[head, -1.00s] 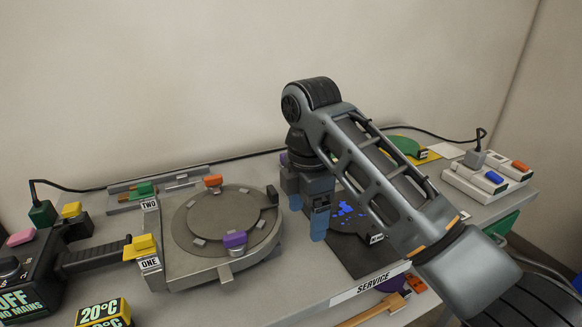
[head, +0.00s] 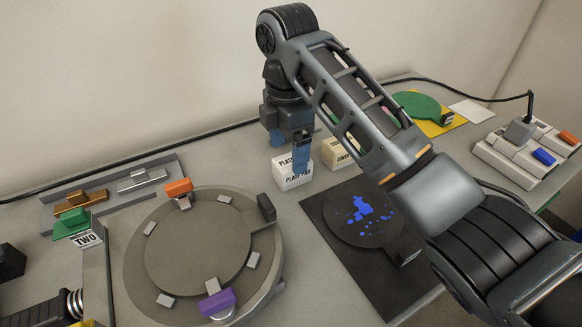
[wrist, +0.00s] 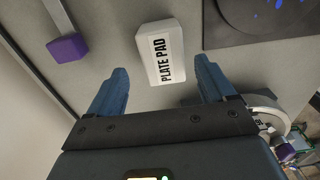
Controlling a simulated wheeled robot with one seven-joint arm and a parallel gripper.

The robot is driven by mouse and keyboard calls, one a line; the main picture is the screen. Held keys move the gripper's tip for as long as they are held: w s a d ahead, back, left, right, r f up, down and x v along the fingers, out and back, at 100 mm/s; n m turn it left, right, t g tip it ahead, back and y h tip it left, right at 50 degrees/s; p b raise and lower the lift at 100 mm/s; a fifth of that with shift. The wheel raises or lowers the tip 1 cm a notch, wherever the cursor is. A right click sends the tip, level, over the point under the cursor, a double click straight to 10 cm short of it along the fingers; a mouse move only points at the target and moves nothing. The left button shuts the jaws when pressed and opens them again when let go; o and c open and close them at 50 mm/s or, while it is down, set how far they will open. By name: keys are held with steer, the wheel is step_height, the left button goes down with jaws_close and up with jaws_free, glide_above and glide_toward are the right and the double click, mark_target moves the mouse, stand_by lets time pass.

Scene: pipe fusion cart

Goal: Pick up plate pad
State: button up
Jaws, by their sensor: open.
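The plate pad (head: 291,180) is a white block with black "PLATE PAD" lettering, standing on the grey bench behind the round plate. It also shows in the wrist view (wrist: 154,38), top centre, between and just beyond my fingertips. My gripper (head: 290,158) points down over the pad with its blue fingers open and apart. One finger partly covers the pad's right side in the head view. In the wrist view my gripper (wrist: 163,68) has a finger on each side of the pad, with visible gaps and nothing held.
A cream block (head: 340,153) stands just right of the pad. A dark service mat (head: 340,240) with a blue-spotted disc lies front right. The large round plate (head: 195,250) with coloured clips is front left. A green paddle (head: 415,104) lies on yellow at the back right.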

steer(key=shift+d+f+p, duration=0.2)
steer(key=shift+f+p, duration=0.05)
steer(key=shift+f, duration=1.1)
steer(key=shift+d+f+p, duration=0.2)
steer(key=shift+f, duration=1.15)
steer(key=shift+c, duration=0.4)
steer(key=c, duration=1)
steer(key=shift+r, duration=0.1)
steer(key=shift+r, duration=0.55)
steer(key=r, duration=0.3)
steer(key=shift+d+r, duration=0.25)
steer(key=shift+d, duration=0.15)
steer(key=d+r+p, duration=0.1)
steer(key=d+r, duration=0.1)
steer(key=d, duration=0.1)
steer(key=d+r+p, duration=0.1)
steer(key=d+r, duration=0.1)
steer(key=d, duration=0.2)
steer(key=d+r+p, duration=0.1)
steer(key=d+r, duration=0.1)
steer(key=d, duration=0.1)
steer(key=shift+s+d+r, duration=0.1)
steer(key=shift+s+d, duration=0.15)
steer(key=shift+d, duration=0.15)
